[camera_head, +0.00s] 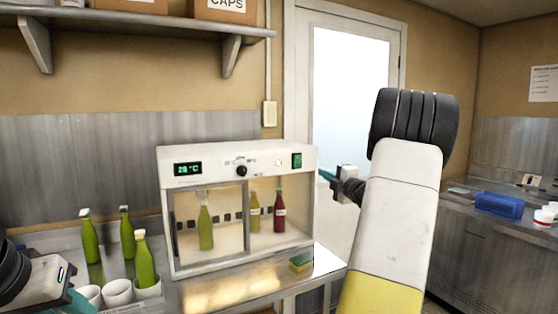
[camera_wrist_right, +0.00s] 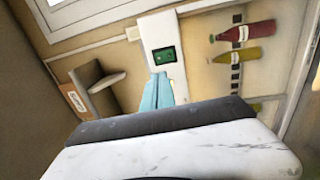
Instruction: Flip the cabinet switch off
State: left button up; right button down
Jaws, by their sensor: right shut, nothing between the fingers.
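The white cabinet (camera_head: 235,158) stands on the metal bench with a lit green display and a black dial on its top panel. Its green switch (camera_head: 297,160) is at the right end of that panel. It also shows in the wrist view as a green switch in a dark frame (camera_wrist_right: 164,56). My right gripper (camera_head: 325,175) is shut and empty, just right of and slightly below the switch. In the wrist view its teal fingers (camera_wrist_right: 157,92) point towards the switch; contact cannot be told. My left gripper (camera_head: 78,303) is partly cut off at the lower left.
Bottles (camera_head: 205,228) stand inside the lit cabinet behind glass. Green bottles (camera_head: 90,238) and white cups (camera_head: 118,291) are at the left. A sponge (camera_head: 301,261) lies on the bench at the cabinet's right front. A shelf (camera_head: 130,25) hangs above. A blue tray (camera_head: 499,205) is on the right counter.

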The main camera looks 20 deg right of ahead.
aim_at(299, 158)
jog(key=shift+d, duration=0.1)
jog(key=shift+w, duration=0.1)
jog(key=w, duration=0.4)
jog(key=w+r, duration=0.1)
jog(key=w, duration=0.3)
jog(key=w+a, duration=0.1)
jog(key=w, duration=0.3)
jog(key=shift+w+r, duration=0.2)
jog(key=shift+r, duration=0.05)
jog(key=shift+w+a+r, duration=0.1)
jog(key=shift+w, duration=0.55)
jog(key=shift+w+r, duration=0.1)
jog(key=shift+w, duration=0.05)
